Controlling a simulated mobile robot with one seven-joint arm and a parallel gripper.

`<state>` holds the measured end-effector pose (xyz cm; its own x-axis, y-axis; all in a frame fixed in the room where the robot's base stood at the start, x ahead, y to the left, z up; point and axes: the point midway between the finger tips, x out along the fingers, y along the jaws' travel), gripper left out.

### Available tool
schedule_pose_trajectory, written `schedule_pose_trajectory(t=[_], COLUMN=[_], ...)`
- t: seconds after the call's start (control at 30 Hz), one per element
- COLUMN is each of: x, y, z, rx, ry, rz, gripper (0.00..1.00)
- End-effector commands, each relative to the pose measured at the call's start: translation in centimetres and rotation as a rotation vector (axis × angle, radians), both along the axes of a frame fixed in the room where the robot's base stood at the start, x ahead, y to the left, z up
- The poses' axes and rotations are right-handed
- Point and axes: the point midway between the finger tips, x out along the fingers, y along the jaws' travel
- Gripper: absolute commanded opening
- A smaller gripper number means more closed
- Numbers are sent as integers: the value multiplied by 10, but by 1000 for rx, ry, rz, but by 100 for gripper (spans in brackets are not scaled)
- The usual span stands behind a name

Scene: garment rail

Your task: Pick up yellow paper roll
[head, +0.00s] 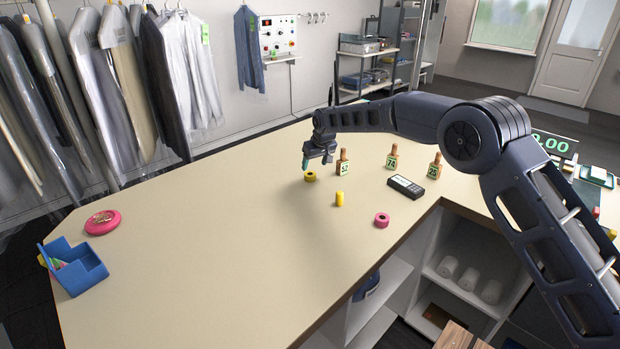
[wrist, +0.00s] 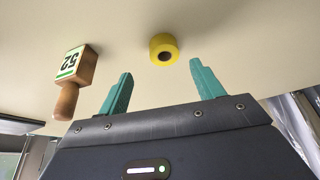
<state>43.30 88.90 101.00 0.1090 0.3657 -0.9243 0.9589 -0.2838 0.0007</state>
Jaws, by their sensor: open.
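The yellow paper roll (head: 310,177) lies on the counter, below and just beside my gripper (head: 305,165) in the head view. In the wrist view the yellow paper roll (wrist: 163,48) shows its dark core hole and sits beyond the fingertips, in line with the gap between them. My gripper (wrist: 160,80) has two teal fingers spread apart, with nothing between them. The roll looks apart from both fingers. A second yellow object (head: 339,199), a small upright cylinder, stands closer to the camera on the counter.
A wooden stamp marked 52 (head: 343,167) stands close to the right of the roll; it also shows in the wrist view (wrist: 75,67). Further right are stamp 74 (head: 392,160), a black handheld device (head: 406,187) and a pink roll (head: 382,220).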

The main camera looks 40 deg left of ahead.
Motion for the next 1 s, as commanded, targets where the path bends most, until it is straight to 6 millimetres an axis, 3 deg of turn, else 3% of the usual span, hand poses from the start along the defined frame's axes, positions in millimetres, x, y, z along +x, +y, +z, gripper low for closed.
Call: schedule_pose_trajectory(t=[0.17,0.5,0.77,1.0], x=[-1,-3,-2,-2], y=[4,19,20,20], z=[-8,-48,-51,-51], rx=[1,0,1,1], ry=[0,0,0,0], rz=[0,0,-1,-1], gripper=[67,67,67,23])
